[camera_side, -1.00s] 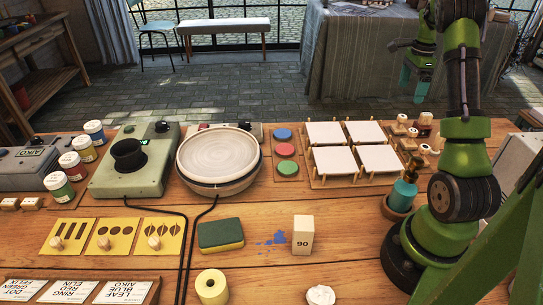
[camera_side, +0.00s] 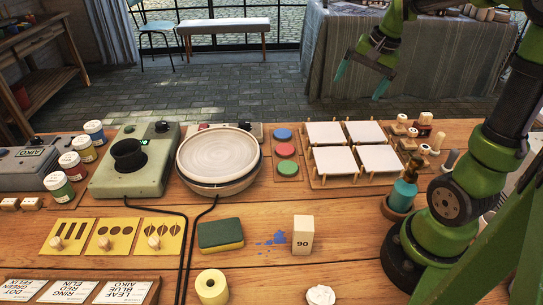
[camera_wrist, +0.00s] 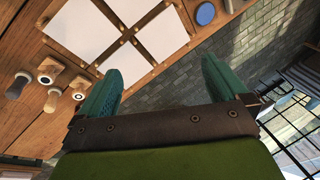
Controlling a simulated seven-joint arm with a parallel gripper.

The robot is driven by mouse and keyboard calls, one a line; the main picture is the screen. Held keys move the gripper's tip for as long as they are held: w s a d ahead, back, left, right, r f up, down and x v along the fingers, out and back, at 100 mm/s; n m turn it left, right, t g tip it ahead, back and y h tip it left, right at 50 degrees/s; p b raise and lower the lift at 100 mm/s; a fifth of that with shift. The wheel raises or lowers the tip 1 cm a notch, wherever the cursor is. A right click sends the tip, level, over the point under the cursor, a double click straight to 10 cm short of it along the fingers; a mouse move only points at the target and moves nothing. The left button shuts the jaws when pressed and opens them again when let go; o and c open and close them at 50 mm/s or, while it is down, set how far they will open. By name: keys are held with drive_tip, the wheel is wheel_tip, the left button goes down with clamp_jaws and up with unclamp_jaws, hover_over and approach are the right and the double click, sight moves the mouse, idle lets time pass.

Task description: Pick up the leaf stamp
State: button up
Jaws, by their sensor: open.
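Several small wooden-handled stamps stand at the right end of the table, beside the white tiles; two of them are a pale block stamp (camera_side: 402,121) and a round-handled one (camera_side: 450,160). I cannot tell from their faces which is the leaf stamp. In the wrist view, stamps show at the left, among them a block with a dark ring (camera_wrist: 48,69) and one with a dark handle (camera_wrist: 17,85). My gripper (camera_side: 361,82) is open and empty, its teal fingers apart, high up and apart from the stamps. The fingers also show in the wrist view (camera_wrist: 161,66).
White tiles (camera_side: 379,158) lie on a wooden board left of the stamps. Color pads (camera_side: 286,150), a plate on a turntable (camera_side: 218,155) and a teal bottle (camera_side: 404,194) stand nearby. A sponge (camera_side: 220,235) and a block marked 90 (camera_side: 302,235) lie in front.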

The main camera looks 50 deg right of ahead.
drive_tip(key=s+a+n+t+y, duration=0.1)
drive_tip(key=s+a+n, duration=0.2)
drive_tip(key=a, duration=0.7)
drive_tip(key=s+a+r+n+t, duration=0.1)
drive_tip(key=s+a+n, duration=0.2)
drive_tip(key=a, duration=0.7)
drive_tip(key=n, duration=0.2)
drive_tip(key=shift+n+t+y, duration=0.3)
drive_tip(key=shift+t+y, duration=0.1)
drive_tip(key=shift+s+a+r+n+t, duration=0.15)
drive_tip(key=shift+s+a+r+n, duration=0.15)
drive_tip(key=shift+a, duration=0.2)
drive_tip(key=shift+s+a+r+n+t, duration=0.1)
drive_tip(key=shift+a+r+n+t, duration=0.1)
drive_tip(key=shift+a+r, duration=0.25)
drive_tip(key=shift+c, duration=1.3)
drive_tip(key=shift+a, duration=0.1)
drive_tip(key=shift+c, duration=0.9)
drive_tip(key=shift+w, duration=0.1)
